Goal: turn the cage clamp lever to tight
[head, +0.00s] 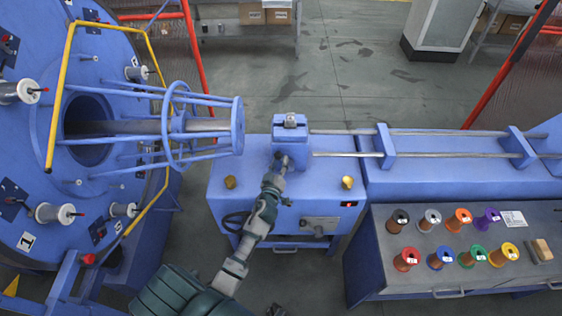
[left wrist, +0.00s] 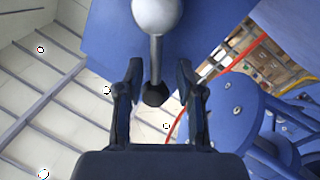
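The rod stands between the two spread fingers of my left gripper (left wrist: 160,78), with a visible space on each side. The ball is beyond the fingertips. In the head view my left gripper (head: 279,174) reaches the front of the blue clamp block (head: 291,131) on the blue cabinet and hides most of the lever. I cannot tell from the head view how far the lever is turned. My right gripper is not in view.
The blue cage rotor (head: 30,140) with bobbins and a yellow guard fills the left. Brass knobs (head: 348,183) flank the block. Rails (head: 455,154) run rightward from it. A grey table (head: 470,275) at right holds several coloured spools. Floor behind the cabinet is open.

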